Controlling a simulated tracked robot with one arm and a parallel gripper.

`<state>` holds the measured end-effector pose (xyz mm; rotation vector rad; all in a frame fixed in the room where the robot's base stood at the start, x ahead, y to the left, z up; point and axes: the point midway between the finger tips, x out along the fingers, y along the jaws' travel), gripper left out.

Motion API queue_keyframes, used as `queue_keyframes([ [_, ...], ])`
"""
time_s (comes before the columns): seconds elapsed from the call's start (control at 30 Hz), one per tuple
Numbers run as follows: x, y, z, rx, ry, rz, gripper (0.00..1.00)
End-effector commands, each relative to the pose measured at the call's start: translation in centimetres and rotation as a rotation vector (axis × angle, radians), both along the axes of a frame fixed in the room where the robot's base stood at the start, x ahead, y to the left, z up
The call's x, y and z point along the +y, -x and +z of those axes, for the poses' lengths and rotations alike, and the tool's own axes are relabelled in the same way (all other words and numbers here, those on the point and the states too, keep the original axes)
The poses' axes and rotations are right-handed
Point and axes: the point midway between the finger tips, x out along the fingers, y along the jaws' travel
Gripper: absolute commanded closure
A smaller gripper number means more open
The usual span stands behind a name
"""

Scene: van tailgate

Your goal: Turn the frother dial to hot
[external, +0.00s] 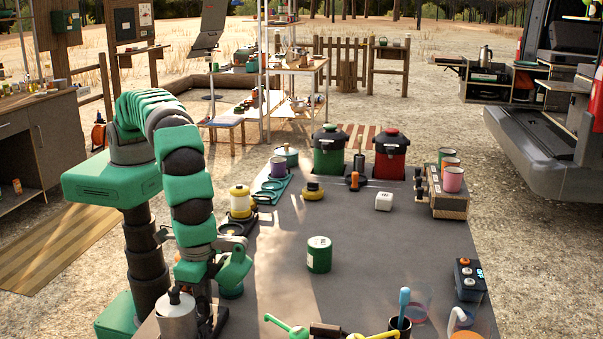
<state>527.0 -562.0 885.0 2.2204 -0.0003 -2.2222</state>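My gripper (213,318) hangs at the end of my green and black arm, over the left front of the grey table. Its fingers are dark and partly hidden behind a silver cylinder (178,322) with a black knob on its lid. The cylinder is close beside the gripper; I cannot tell whether they touch. I cannot make out whether the fingers are open or shut. No dial marked hot can be read, and I cannot tell for sure which thing is the frother. A small black box (469,282) with white lettering like "OFF" stands at the right table edge.
A green canister (319,254) stands mid-table (375,250). Green (329,153) and red (391,155) lidded pots stand at the back. Cups (452,180) sit on a wooden box at right. Green and yellow handled tools (287,327) lie at the front. The table's centre is mostly clear.

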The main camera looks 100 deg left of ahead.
Motion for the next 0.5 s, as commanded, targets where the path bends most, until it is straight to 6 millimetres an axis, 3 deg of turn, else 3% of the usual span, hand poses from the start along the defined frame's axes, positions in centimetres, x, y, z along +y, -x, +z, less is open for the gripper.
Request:
queue_keyframes([
  [0.5,0.01,-0.02,-0.02,0.0,-0.001,-0.116,1.0],
])
